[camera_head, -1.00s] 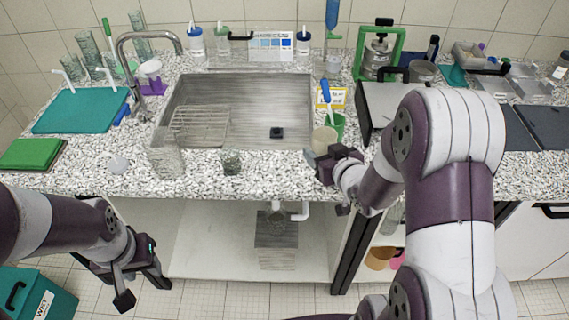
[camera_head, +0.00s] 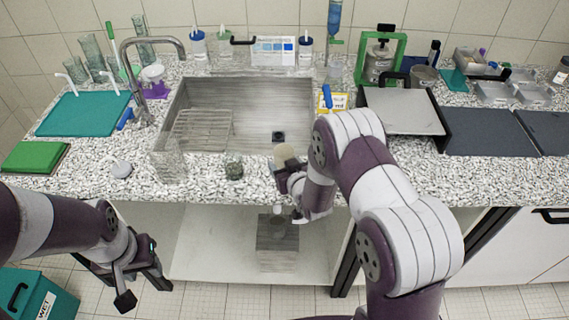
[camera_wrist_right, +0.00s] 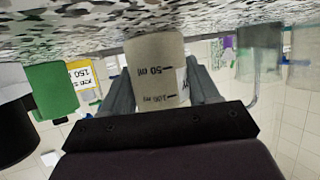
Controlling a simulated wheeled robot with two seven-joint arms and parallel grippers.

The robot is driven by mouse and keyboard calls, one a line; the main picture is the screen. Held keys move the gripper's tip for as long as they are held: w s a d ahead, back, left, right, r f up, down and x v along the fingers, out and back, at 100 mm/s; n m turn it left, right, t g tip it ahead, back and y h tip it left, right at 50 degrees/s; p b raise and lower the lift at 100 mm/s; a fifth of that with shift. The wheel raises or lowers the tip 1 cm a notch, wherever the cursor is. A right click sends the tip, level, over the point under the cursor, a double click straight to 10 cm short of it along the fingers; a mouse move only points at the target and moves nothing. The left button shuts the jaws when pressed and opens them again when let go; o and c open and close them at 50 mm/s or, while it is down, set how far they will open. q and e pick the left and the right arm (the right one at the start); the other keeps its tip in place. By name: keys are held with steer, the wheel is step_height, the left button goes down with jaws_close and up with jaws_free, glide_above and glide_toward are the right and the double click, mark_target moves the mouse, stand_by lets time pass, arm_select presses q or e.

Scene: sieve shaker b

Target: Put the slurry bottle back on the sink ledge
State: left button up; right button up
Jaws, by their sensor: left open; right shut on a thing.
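My right gripper (camera_head: 287,174) is shut on a beige bottle (camera_head: 285,153), which I take for the slurry bottle; it is at the sink's front edge. In the right wrist view the bottle (camera_wrist_right: 156,68) sits between the fingers, with "50 ml" and "100 ml" marks that read upside down. Whether its base touches the counter is unclear. The steel sink (camera_head: 290,92) lies just behind it, with a speckled ledge (camera_head: 205,180) along its front. My left gripper (camera_head: 146,288) is open and empty, low at the left, in front of the counter.
A small glass beaker (camera_head: 234,169) and a larger one (camera_head: 168,165) stand on the front ledge, left of the bottle. Blue-lidded bottles (camera_head: 199,46) stand behind the sink.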

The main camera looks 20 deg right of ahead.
steer(key=shift+f, duration=0.1)
steer(key=o, duration=1.2)
steer(key=shift+c, duration=0.2)
steer(key=shift+s+r, duration=0.1)
steer(key=shift+r, duration=0.2)
steer(key=s+r+g, duration=0.3)
steer(key=s+g, duration=0.1)
steer(key=s, duration=0.4)
steer(key=s+d+r+g+h, duration=0.1)
steer(key=s+g, duration=0.3)
steer(key=s, duration=0.5)
steer(key=s+d+r+m+g, duration=0.1)
steer(key=s+r+g, duration=0.3)
steer(key=s, duration=0.5)
steer(key=shift+r+b, duration=0.35)
